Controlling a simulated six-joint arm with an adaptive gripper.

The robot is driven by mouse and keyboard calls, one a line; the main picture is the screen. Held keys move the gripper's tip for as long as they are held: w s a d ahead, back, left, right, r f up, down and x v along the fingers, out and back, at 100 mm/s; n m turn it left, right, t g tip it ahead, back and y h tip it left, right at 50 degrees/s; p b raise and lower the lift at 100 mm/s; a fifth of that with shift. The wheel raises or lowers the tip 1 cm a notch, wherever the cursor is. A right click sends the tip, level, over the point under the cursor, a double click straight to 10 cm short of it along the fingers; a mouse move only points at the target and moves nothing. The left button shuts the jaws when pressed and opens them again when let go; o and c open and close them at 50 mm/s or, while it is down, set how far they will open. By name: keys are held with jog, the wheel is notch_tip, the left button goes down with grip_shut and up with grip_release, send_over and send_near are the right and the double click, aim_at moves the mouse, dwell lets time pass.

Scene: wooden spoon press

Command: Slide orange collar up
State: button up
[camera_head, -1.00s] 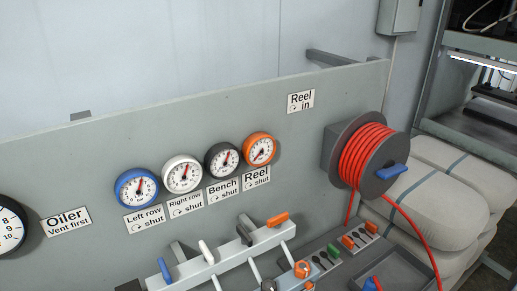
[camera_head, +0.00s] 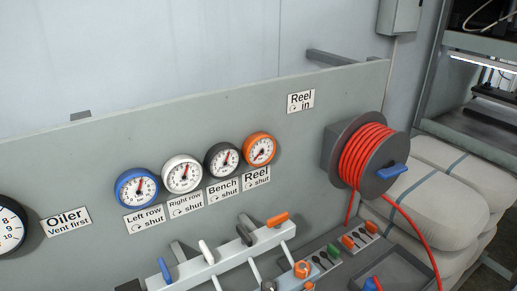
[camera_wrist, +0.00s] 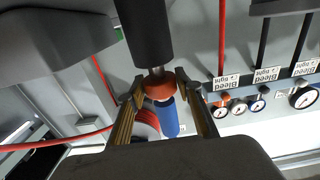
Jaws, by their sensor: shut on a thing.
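In the wrist view, an orange collar (camera_wrist: 159,86) sits around the end of a metal stem, just under a thick black cylinder (camera_wrist: 145,35) and beside a blue cylindrical part (camera_wrist: 169,118). My gripper (camera_wrist: 165,92) has one finger on each side of the collar and is shut on it. The far side of the collar is hidden. My gripper does not show in the head view.
In the head view, a grey panel carries a row of gauges (camera_head: 182,175) above a rail of coloured levers (camera_head: 220,258). A red hose reel (camera_head: 366,157) is at the right, beside pale sacks (camera_head: 440,200). Red hoses and labelled gauges surround my gripper in the wrist view.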

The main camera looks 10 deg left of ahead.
jog(key=shift+r, duration=0.2)
dwell(0.3)
jog(key=o, duration=2)
jog(key=shift+d, duration=0.1)
jog(key=v, duration=0.8)
jog(key=shift+s+d, duration=0.25)
jog(key=shift+s, duration=0.05)
